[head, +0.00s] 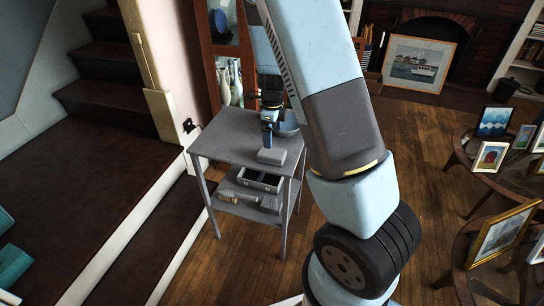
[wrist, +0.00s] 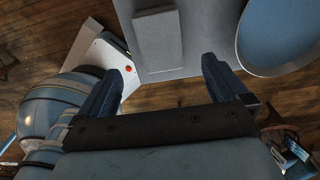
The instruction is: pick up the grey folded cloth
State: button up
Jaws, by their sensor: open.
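The grey folded cloth (head: 272,156) lies near the front right edge of the top of a small grey table (head: 228,135). In the wrist view the cloth (wrist: 158,40) is a flat grey block lying lengthwise, beyond the fingertips and between their lines. My gripper (head: 268,138) is above the tabletop, just behind the cloth in the head view. In the wrist view my gripper (wrist: 162,68) has its dark blue fingers spread wide with nothing between them.
A round blue-grey dish (wrist: 282,40) is on the tabletop to the right of the cloth; my arm partly hides it (head: 289,130) in the head view. The lower shelf holds a grey tray (head: 258,180). Stairs rise at left; tables with picture frames (head: 490,157) stand at right.

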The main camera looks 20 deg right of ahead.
aim_at(272, 152)
notch_tip(272, 152, down, 10)
jog(key=shift+w+r, duration=0.1)
jog(key=shift+a, duration=0.1)
dwell(0.4)
jog(key=c, duration=1)
jog(key=shift+r, duration=0.1)
